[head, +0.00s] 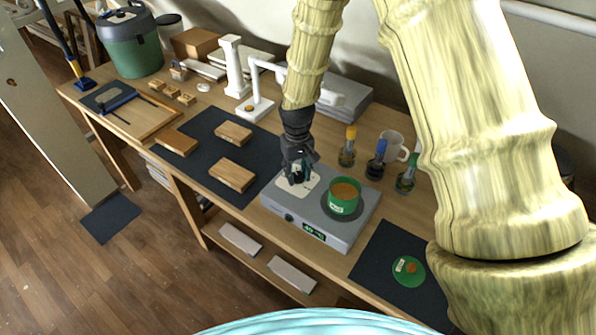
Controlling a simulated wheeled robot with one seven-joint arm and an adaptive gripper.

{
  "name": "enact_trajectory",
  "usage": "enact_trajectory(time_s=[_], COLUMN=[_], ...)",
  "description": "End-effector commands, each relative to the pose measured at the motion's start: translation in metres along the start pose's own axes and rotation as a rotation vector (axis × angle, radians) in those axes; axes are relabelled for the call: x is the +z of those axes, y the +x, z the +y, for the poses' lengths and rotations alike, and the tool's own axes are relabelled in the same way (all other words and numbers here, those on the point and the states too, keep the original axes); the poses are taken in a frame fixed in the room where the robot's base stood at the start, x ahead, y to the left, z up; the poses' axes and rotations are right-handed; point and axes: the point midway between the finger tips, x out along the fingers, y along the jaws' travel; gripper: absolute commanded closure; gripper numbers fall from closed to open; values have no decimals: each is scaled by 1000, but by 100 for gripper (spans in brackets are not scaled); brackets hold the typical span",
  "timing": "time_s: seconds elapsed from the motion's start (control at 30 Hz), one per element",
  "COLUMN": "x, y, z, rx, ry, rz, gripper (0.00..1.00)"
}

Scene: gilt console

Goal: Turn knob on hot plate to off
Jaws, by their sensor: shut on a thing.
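The grey hot plate (342,236) sits at the front of the wooden table, with a lit green display (314,231) and a small round green spot on its front face. A green cup (343,199) with orange-brown contents stands on the dark round heating area at its right. A pale panel (310,183) lies on its top left. My gripper (297,180) points down onto this panel, its fingers shut on the knob there. The fingers hide most of the knob, so its setting cannot be read.
Yellow-, blue- and green-topped bottles (347,150) and a white mug (393,145) stand behind the hot plate. Wooden blocks (232,175) lie on a dark mat to the left. A green disc (408,271) lies on another dark mat at right. A white jointed stand (255,106) is behind my gripper.

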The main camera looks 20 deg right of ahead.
Motion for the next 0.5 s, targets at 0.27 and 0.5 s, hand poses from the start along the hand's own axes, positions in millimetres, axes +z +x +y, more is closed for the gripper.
enact_trajectory(time_s=[0.27,0.5], x=[-4,-4], y=[-4,-4], z=[0,-1], rx=[1,1], ry=[-254,-441], rz=[10,10], gripper=[90,90])
